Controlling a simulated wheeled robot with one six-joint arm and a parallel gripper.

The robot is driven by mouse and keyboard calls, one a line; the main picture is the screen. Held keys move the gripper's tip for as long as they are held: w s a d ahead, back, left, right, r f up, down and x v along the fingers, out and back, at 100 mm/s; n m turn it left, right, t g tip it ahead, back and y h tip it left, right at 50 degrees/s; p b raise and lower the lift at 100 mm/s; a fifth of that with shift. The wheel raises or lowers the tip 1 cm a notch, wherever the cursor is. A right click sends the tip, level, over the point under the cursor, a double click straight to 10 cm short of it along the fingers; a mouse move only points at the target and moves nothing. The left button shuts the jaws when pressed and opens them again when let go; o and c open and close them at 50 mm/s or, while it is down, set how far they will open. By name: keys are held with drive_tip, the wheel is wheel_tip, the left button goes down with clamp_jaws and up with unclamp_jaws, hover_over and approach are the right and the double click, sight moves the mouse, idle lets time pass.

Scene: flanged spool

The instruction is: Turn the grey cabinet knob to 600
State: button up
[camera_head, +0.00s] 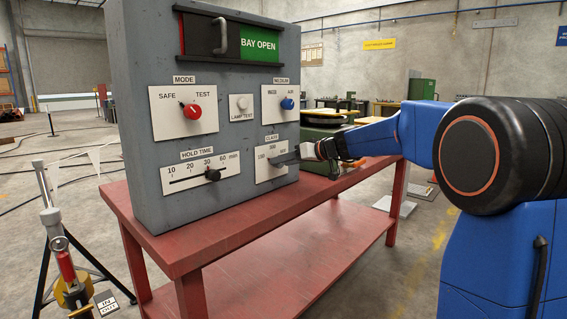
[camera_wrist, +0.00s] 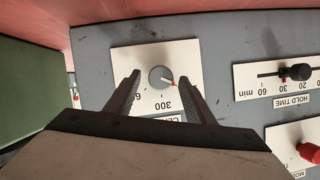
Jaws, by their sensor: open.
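The grey knob (camera_wrist: 160,77) sits on the white CLASS plate (camera_wrist: 125,55) of the grey cabinet (camera_head: 140,110). In the wrist view, which is upside down, its pale pointer is turned right and slightly down, away from the 600 side. The 300 mark shows below the knob; the 600 mark is partly hidden by the left finger. My gripper (camera_wrist: 160,74) is open, with one finger on each side of the knob in the picture and gaps between. I cannot tell how deep the fingers reach. In the head view, my gripper (camera_head: 291,157) largely hides the knob.
The HOLD TIME slider (camera_head: 212,175), red MODE knob (camera_head: 192,111) and blue MEDIUM knob (camera_head: 287,104) are nearby on the same panel. The cabinet stands on a red bench (camera_head: 225,235). A green object (camera_wrist: 30,85) is at left in the wrist view.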

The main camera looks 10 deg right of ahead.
drive_tip(key=shift+w+a+f, duration=0.15)
drive_tip(key=shift+w+a, duration=0.1)
drive_tip(key=shift+w, duration=0.05)
drive_tip(key=c, duration=1.1)
drive_tip(key=shift+o, duration=0.2)
